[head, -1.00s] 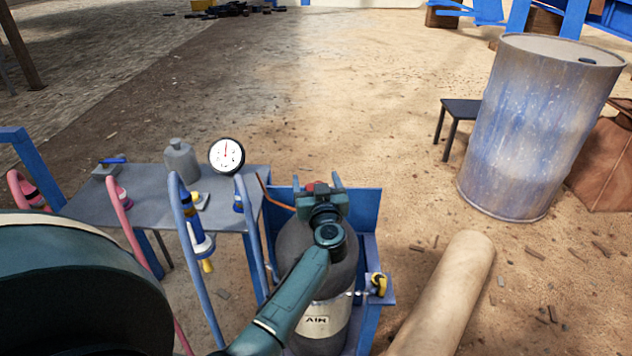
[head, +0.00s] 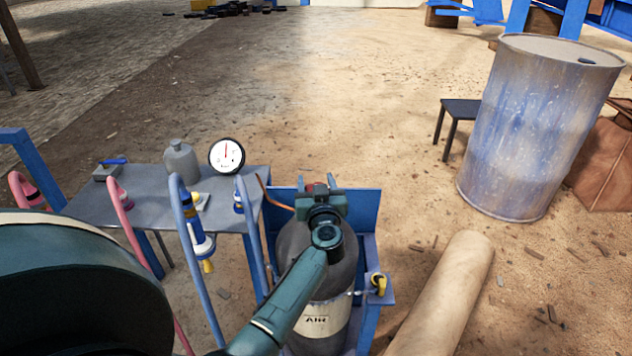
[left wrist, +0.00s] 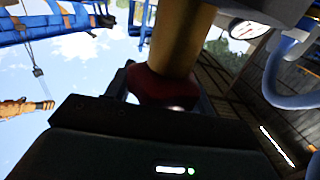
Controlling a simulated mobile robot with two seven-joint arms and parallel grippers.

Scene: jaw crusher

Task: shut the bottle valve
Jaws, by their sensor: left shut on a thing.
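The grey air bottle (head: 349,266) with its AIR label stands upright in a blue frame. My left gripper (head: 322,190) is at the top of the bottle and hides most of the valve. In the left wrist view the red valve knob (left wrist: 158,88) sits between the fingers, beside a brass-coloured cylinder (left wrist: 180,40). My left gripper is shut on the red knob. How far the valve is turned cannot be told. My right gripper is not in view.
A round gauge (head: 226,156) and a grey flask (head: 181,160) are at the grey table (head: 140,196) on the left. Pink and blue hoses hang in front. A yellow-handled fitting (head: 379,284) is right of the bottle. A blue drum (head: 535,130) stands at the right on open sandy ground.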

